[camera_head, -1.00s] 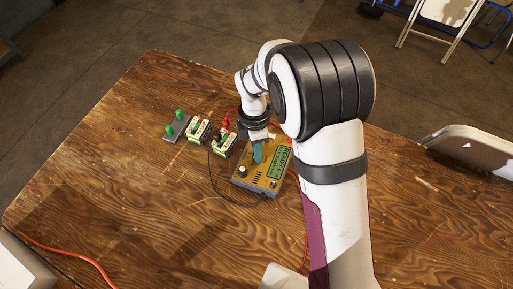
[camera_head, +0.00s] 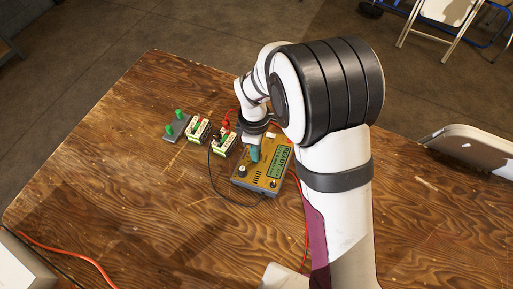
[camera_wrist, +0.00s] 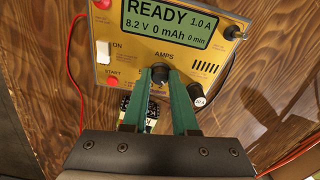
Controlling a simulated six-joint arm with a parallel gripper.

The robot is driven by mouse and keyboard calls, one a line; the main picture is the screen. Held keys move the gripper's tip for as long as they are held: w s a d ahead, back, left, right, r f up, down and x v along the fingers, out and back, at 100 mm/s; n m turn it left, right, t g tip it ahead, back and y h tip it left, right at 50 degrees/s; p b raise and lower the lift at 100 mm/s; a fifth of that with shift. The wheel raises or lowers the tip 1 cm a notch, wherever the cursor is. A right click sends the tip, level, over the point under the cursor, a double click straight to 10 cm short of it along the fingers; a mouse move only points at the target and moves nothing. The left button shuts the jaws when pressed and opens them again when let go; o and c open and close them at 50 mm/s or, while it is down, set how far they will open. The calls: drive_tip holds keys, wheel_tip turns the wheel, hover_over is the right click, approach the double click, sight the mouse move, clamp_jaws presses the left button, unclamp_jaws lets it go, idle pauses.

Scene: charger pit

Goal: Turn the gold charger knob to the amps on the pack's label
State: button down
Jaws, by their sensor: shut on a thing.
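The gold charger (camera_head: 243,181) lies on the wooden table, and its face fills the top of the wrist view (camera_wrist: 190,63). Its screen (camera_wrist: 160,25) reads READY, 1.0 A, 8.2 V, 0 mAh, 0 min. My gripper (camera_wrist: 159,73) has its teal fingers shut on the dark amps knob (camera_wrist: 159,76), under the word AMPS; the fingers hide much of the knob and its scale. In the head view two green-and-white packs, a left one (camera_head: 198,131) and a right one (camera_head: 223,145), stand left of the charger; their labels are too small to read.
Red and black leads run beside the charger. The table's front left is mostly clear.

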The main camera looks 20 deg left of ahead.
drive_tip(key=m, duration=0.4)
drive_tip(key=shift+m+t, duration=0.3)
drive_tip(key=m, duration=0.4)
drive_tip(key=shift+s+t, duration=0.1)
drive_tip(key=shift+t, duration=0.3)
drive_tip(key=m, duration=0.5)
drive_tip(key=shift+a+h, duration=0.15)
drive_tip(key=shift+h, duration=0.25)
drive_tip(key=shift+s+m+t, duration=0.1)
drive_tip(key=shift+m+t, duration=0.2)
drive_tip(key=shift+m, duration=1.8)
drive_tip(key=shift+h, duration=0.3)
drive_tip(key=c, duration=0.7)
unclamp_jaws()
